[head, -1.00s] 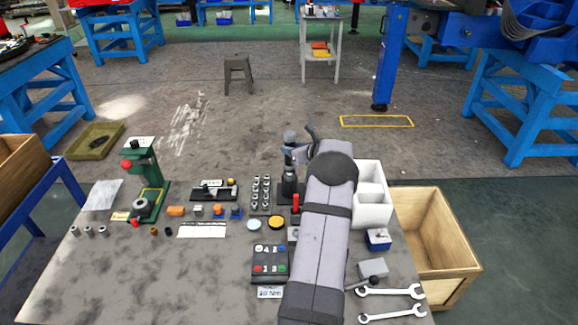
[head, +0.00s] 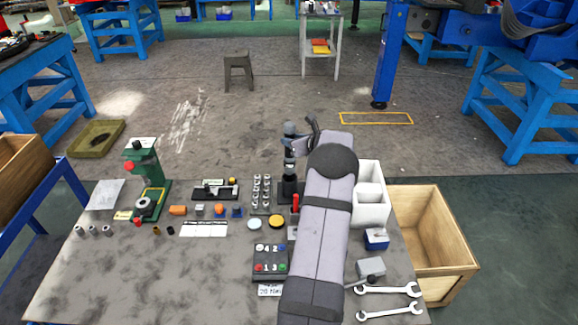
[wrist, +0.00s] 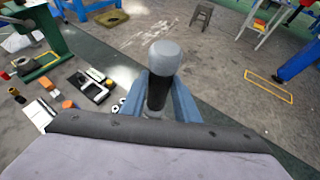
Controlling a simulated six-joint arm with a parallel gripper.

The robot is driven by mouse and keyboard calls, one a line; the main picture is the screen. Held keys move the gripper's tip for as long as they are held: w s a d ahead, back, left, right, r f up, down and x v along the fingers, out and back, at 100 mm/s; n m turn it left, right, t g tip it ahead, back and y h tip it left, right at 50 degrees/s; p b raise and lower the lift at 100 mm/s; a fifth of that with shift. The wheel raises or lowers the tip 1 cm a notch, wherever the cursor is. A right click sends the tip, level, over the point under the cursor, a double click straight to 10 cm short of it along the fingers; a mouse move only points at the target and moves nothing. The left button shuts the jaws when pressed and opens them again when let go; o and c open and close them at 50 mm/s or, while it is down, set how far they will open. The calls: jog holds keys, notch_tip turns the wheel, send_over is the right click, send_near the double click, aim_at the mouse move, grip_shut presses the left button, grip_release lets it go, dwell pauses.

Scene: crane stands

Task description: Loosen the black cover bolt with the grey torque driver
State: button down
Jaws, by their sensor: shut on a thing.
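The grey torque driver (head: 289,129) has a rounded grey top and a black grip. It stands upright in my gripper (head: 301,142), above a black holder (head: 289,189). In the wrist view the driver (wrist: 160,80) sits between the blue fingers of my gripper (wrist: 160,93), which is shut on it. Its lower end is hidden there. A dark cover plate (head: 270,258) with numbered places and coloured bolts lies in front, left of my arm. Red, green and blue bolts show on it. I cannot clearly make out the black bolt against the dark plate.
A socket rack (head: 261,192), two round dishes, and a red-handled tool (head: 295,202) stand near the holder. A white bin (head: 372,207) is right of my arm; spanners (head: 389,300) lie front right. A green press (head: 148,175) stands left. The table's front left is clear.

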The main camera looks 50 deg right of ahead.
aim_at(292, 126)
jog(key=shift+r+p, duration=1.65)
jog(key=shift+r, duration=1.05)
jog(key=a+f+n+g+y+b, duration=0.1)
jog(key=a+f+n+y+b, duration=0.25)
jog(key=a, duration=0.65)
jog(key=w+a+f+n+y+b, duration=0.1)
jog(key=a+f+n+y+b, duration=0.2)
jog(key=a, duration=0.7)
jog(key=a+f+n+g+y+b, duration=0.1)
jog(key=a+f+n+y, duration=0.25)
jog(key=a, duration=0.65)
jog(key=s+a+f+n+g+y+p, duration=0.1)
jog(key=s+a+n+g+y+p, duration=0.25)
jog(key=s+a+p, duration=0.8)
jog(key=s+a+b, duration=0.3)
jog(key=a+b, duration=0.1)
jog(key=a, duration=0.5)
jog(key=shift+s+a+t, duration=0.2)
jog(key=shift+s+t, duration=0.1)
jog(key=shift+t, duration=0.05)
